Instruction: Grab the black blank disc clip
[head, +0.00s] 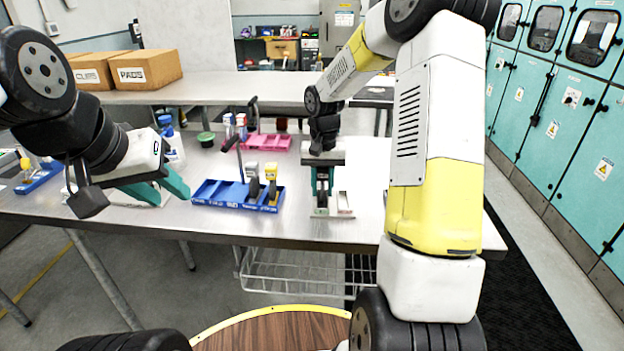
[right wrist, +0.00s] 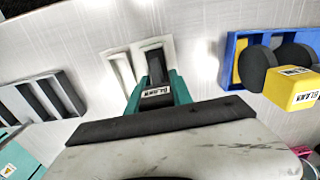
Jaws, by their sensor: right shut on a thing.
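The black disc clip (right wrist: 157,94) has a white label that seems to read "BLANK". It sits between the teal fingers of my right gripper (right wrist: 158,88) in the right wrist view. In the head view my right gripper (head: 322,180) points down over a small white slotted holder (head: 344,205), shut on the clip (head: 321,199). The holder shows in the right wrist view (right wrist: 119,70), behind the clip; I cannot tell whether the clip touches it. My left gripper (head: 163,187) is open and empty over the table's left side.
A blue tray (head: 215,195) left of my right gripper holds a yellow-topped clip (head: 271,183) and other clips. A pink tray (head: 270,143) lies behind it. A bottle (head: 172,150) and green cup (head: 206,139) stand further left. Bare table (head: 365,180) lies right of the holder.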

